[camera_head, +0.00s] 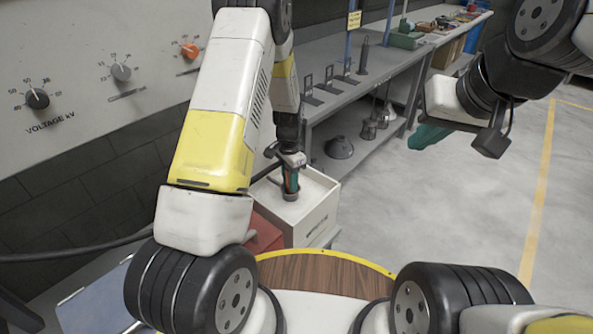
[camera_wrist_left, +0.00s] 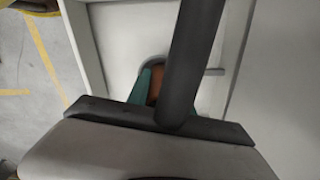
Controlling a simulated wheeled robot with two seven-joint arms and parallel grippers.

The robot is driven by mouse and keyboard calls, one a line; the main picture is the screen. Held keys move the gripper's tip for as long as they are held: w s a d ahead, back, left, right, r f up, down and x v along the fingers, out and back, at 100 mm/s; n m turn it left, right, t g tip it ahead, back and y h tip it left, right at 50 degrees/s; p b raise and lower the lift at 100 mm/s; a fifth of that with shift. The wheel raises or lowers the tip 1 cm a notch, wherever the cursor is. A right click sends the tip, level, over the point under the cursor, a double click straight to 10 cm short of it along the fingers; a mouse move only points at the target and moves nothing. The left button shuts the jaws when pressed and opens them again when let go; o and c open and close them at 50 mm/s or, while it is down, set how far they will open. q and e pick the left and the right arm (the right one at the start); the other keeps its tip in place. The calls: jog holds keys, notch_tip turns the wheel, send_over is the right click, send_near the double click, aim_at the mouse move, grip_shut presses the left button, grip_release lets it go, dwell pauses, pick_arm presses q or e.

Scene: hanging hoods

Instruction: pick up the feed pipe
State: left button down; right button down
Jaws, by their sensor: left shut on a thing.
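My left gripper (camera_head: 290,182) reaches down into a white open box (camera_head: 318,214). Its green fingers are shut on an orange-brown piece, which I take to be the feed pipe (camera_head: 292,180). A grey round end shows just below the fingers. In the left wrist view the orange-brown feed pipe (camera_wrist_left: 155,92) shows beside a green finger, largely hidden by a dark bar and the gripper body. I cannot tell whether it touches the box floor.
A red box (camera_head: 262,234) stands beside the white box, partly behind my left arm. A grey workbench (camera_head: 345,92) with dark stands runs behind, with lamp hoods (camera_head: 339,147) on its lower shelf. A dial panel (camera_head: 100,60) is at left. Open floor (camera_head: 450,210) lies right.

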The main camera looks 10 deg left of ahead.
pick_arm(q)
jog(key=shift+r, duration=0.2)
notch_tip(320, 180, up, 20)
jog(key=shift+f, duration=0.15)
dwell(0.6)
